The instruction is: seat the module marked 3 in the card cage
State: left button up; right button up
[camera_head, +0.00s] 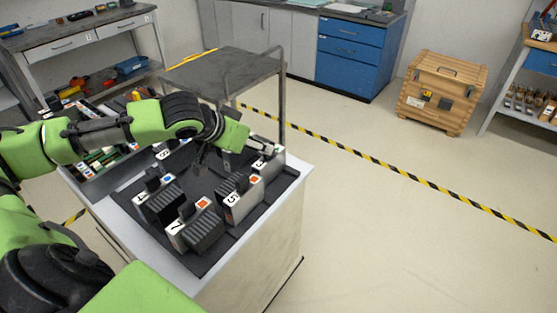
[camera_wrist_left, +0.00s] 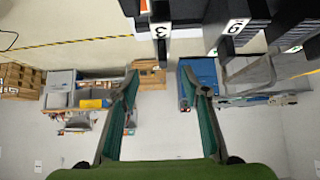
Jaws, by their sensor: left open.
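The module marked 3 (camera_head: 271,167) stands at the far right corner of the dark mat on the cart, and its white label also shows in the left wrist view (camera_wrist_left: 162,32). My left gripper (camera_head: 262,149) is at the top of this module in the head view. In the left wrist view my left gripper (camera_wrist_left: 160,75) has its fingers spread, with nothing between the tips; module 3 shows above the gap. What looks like the card cage (camera_head: 90,185), dark with green boards, is at the cart's left, partly hidden by my left arm. My right gripper is not in view.
The mat (camera_head: 205,268) also bears the module marked 5 (camera_head: 243,206), the module marked 7 (camera_head: 205,236), the module marked 4 (camera_head: 165,206) and others behind my arm. A dark cart with a raised handle (camera_head: 283,95) stands behind. The floor to the right is clear up to a wooden crate (camera_head: 440,95).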

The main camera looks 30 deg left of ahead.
aim_at(276, 150)
pick_arm(q)
jog(key=shift+w+f, duration=0.25)
jog(key=shift+w, duration=0.2)
jog(key=shift+w+d+f, duration=0.1)
jog(key=shift+w+f, duration=0.1)
jog(key=shift+f, duration=0.05)
jog(key=x, duration=0.3)
jog(key=shift+d+f+p, duration=0.1)
jog(key=shift+f+p, duration=0.15)
jog(key=shift+p, duration=0.05)
jog(key=x, duration=0.2)
jog(key=shift+w+f, duration=0.2)
jog(key=shift+w, duration=0.15)
jog(key=shift+w+f, duration=0.4)
jog(key=shift+w, duration=0.05)
jog(key=p+x, duration=0.1)
jog(key=x, duration=0.3)
jog(key=shift+w+a+f, duration=0.1)
jog(key=shift+w+a, duration=0.1)
jog(key=shift+a, duration=0.05)
jog(key=shift+s, duration=0.1)
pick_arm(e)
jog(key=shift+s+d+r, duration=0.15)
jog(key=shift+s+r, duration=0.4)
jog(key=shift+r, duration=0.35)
pick_arm(q)
grip_shut()
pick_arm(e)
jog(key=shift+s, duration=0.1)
